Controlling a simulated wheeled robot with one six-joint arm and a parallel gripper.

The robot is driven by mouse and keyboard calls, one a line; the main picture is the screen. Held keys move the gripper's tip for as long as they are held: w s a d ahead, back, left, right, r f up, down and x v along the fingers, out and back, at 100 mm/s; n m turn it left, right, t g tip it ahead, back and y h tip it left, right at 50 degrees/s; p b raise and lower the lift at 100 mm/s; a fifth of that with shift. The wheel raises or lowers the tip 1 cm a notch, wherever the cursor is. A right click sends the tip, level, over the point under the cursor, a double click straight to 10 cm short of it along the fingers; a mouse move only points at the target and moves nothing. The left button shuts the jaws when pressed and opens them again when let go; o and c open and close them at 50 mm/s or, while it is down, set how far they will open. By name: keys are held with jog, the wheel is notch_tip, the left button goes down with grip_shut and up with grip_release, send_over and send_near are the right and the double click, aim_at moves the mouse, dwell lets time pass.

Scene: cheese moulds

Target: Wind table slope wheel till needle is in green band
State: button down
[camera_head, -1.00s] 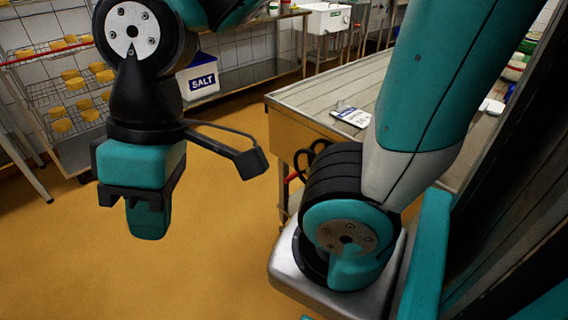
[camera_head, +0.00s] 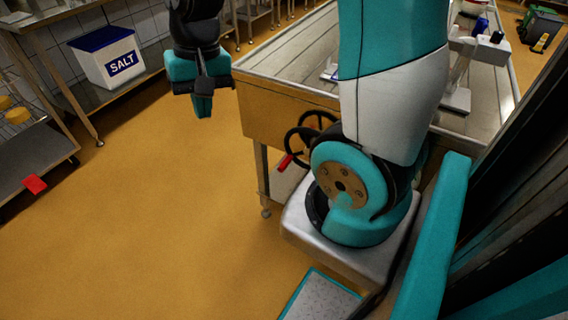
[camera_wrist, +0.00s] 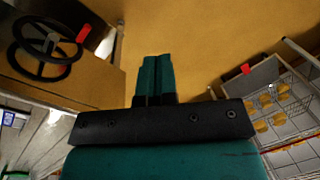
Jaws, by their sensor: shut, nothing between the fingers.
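The slope wheel is a black spoked handwheel (camera_head: 302,147) with a red handle on the front side of the table (camera_head: 285,118), partly hidden behind my arm in the head view. It also shows at the upper left of the wrist view (camera_wrist: 48,38), with its red handle near the rim. My gripper (camera_head: 202,108) hangs in the air left of the table's corner, apart from the wheel. In the wrist view the fingers (camera_wrist: 156,62) are together, shut and empty, over the floor. I cannot make out a needle or green band.
A white SALT bin (camera_head: 108,58) with a blue lid stands on a low shelf at the left. The yellow floor (camera_head: 160,220) between is clear.

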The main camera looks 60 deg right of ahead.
jog(key=d+f+m+g+h+b, duration=0.1)
jog(key=d+f+m+b, duration=0.2)
jog(key=d+f+m, duration=0.7)
jog(key=m+g+h+b, duration=0.1)
jog(key=m, duration=0.1)
send_near(284, 162)
jog(key=f, duration=0.2)
jog(key=f+b, duration=0.1)
jog(key=f, duration=0.2)
jog(key=f+b, duration=0.1)
jog(key=f, duration=0.1)
jog(key=shift+s+f, duration=0.3)
jog(key=shift+s, duration=0.1)
jog(key=shift+g, duration=0.3)
